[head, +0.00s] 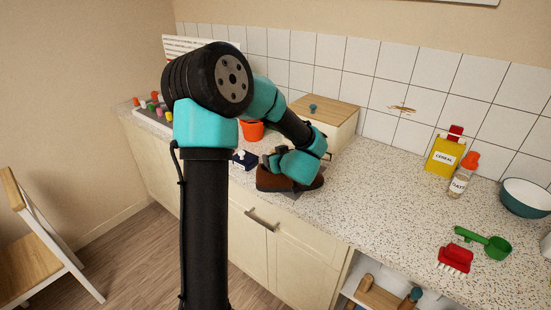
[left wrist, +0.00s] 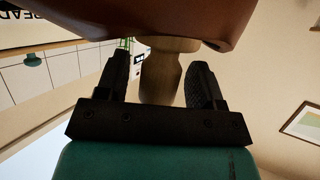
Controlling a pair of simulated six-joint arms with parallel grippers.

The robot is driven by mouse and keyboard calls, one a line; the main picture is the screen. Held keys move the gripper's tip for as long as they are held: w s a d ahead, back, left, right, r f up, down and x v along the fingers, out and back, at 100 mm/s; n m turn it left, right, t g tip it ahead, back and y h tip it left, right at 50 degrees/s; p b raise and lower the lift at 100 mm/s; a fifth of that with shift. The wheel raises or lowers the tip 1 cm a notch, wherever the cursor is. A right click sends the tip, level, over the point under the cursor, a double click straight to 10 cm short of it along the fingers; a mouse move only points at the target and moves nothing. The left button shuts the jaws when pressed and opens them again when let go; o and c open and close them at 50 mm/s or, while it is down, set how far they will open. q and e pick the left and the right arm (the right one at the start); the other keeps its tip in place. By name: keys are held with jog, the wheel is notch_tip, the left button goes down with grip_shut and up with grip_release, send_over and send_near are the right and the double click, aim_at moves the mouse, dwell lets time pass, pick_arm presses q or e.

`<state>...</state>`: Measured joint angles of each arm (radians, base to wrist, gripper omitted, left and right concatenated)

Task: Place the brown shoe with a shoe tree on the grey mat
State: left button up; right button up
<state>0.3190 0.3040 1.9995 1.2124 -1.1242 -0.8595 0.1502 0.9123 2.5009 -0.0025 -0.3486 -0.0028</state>
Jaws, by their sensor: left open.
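The brown shoe (head: 268,181) lies on the counter in the head view, partly covered by my left arm's wrist. In the left wrist view the shoe's brown side (left wrist: 130,18) fills the top. Its pale wooden shoe tree (left wrist: 161,85) shows between my fingers, with a gap on each side. My left gripper (left wrist: 161,64) is open around the shoe tree; in the head view the gripper (head: 273,160) is at the shoe. A small dark grey patch (head: 291,195) shows under the shoe; I cannot tell whether it is the mat. My right gripper is not in view.
A wooden-lidded bread box (head: 325,115) stands behind the shoe, with an orange pot (head: 251,131) to the left. The counter right of the shoe is clear.

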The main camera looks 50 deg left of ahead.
pick_arm(q)
jog(key=shift+r, duration=0.2)
jog(key=v, duration=1.2)
dwell(0.4)
